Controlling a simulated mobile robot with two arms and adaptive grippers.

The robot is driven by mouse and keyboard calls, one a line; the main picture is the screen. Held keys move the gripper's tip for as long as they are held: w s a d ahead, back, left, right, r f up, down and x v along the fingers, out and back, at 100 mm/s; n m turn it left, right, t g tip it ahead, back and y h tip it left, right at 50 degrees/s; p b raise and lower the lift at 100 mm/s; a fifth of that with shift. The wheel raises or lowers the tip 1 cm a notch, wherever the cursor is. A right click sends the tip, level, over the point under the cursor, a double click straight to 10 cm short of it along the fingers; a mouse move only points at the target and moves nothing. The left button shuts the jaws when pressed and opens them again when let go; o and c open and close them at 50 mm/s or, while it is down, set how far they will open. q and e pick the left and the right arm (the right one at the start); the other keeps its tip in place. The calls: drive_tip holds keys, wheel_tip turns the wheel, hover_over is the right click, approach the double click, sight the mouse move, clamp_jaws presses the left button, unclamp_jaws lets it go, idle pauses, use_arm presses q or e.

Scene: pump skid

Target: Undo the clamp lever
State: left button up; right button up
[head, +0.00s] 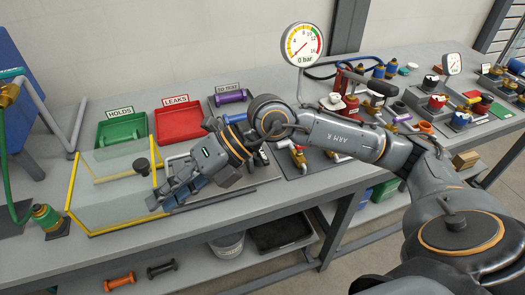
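My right gripper (164,201) reaches in from the right over the bench, fingers pointing left and down. It is beside the right end of a clear guard box (110,205) with yellow edges. A black knob (142,165) shows at the guard, just behind the fingers. I cannot clearly make out the clamp lever; the gripper and forearm hide part of the fixture there. A dark bar (225,195) shows to the right of the fingers. Whether the fingers are open or shut is unclear. My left gripper is out of view.
Behind stand a green HOLDS tray (122,130), a red LEAKS tray (180,122) and a grey tray (232,102). A gauge (302,45) reads near 0 bar. Valves and fittings (345,105) crowd the bench on the right. A green-and-brass fitting (46,217) stands at left.

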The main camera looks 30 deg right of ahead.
drive_tip(key=w+d+f+m+t+h, duration=0.1)
drive_tip(key=w+d+f+h, duration=0.15)
drive_tip(key=d, duration=0.35)
drive_tip(key=w+d+f+t+h, duration=0.1)
drive_tip(key=w+d+h, duration=0.1)
drive_tip(key=d+h, duration=0.3)
drive_tip(key=m+h, duration=0.3)
drive_tip(key=h, duration=0.3)
approach(263, 155)
drive_tip(key=shift+y, duration=0.35)
drive_tip(key=x, duration=0.2)
drive_tip(key=p+x, duration=0.1)
drive_tip(key=x, duration=0.2)
drive_tip(key=p+x, duration=0.1)
drive_tip(key=x, duration=0.2)
drive_tip(key=shift+d, duration=0.4)
clamp_jaws()
